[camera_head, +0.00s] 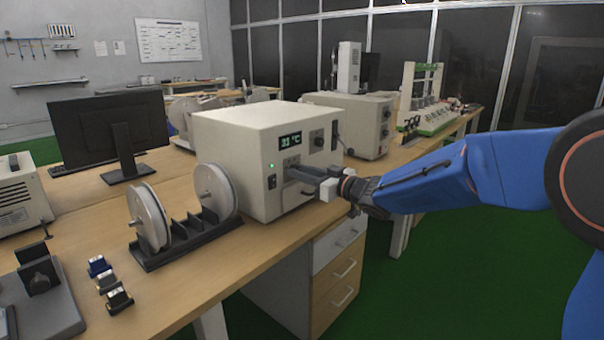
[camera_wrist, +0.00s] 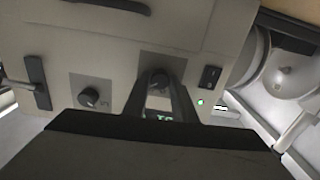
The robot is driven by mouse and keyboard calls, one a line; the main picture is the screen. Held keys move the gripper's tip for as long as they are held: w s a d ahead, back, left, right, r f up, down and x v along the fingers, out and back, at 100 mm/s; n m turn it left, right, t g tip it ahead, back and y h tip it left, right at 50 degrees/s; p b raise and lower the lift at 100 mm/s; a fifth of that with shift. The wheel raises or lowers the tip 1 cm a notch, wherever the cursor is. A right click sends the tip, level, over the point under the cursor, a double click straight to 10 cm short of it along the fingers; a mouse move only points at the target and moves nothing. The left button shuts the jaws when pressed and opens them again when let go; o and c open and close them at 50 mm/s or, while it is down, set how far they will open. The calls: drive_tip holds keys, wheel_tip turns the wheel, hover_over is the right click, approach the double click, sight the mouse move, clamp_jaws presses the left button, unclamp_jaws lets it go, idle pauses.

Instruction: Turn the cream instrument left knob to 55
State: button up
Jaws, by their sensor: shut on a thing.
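The cream instrument (camera_head: 235,140) stands on the bench, and its display (camera_head: 290,140) seems to read 31 °C. My gripper (camera_head: 290,172) reaches in from the right to the left part of its front panel and hides the left knob there. In the wrist view my gripper (camera_wrist: 158,82) has its two fingers shut on the left knob (camera_wrist: 158,76), which is mostly covered by them. The right knob (camera_head: 318,141) is free; it also shows in the wrist view (camera_wrist: 88,97). A green light (camera_head: 271,166) glows near the left knob.
A black rocker switch (camera_head: 272,182) sits below the green light, close to my fingers. A dark handle (camera_head: 334,136) is at the panel's right edge. A rack with two spools (camera_head: 214,190) stands left of the instrument. Another cream device (camera_head: 358,120) stands behind it.

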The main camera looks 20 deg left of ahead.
drive_tip(key=shift+f+m, duration=0.15)
drive_tip(key=shift+m, duration=1.35)
drive_tip(key=o, duration=1)
drive_tip(key=shift+o, duration=0.2)
drive_tip(key=v, duration=1.7)
drive_tip(key=shift+d, duration=0.25)
drive_tip(key=shift+s, duration=0.1)
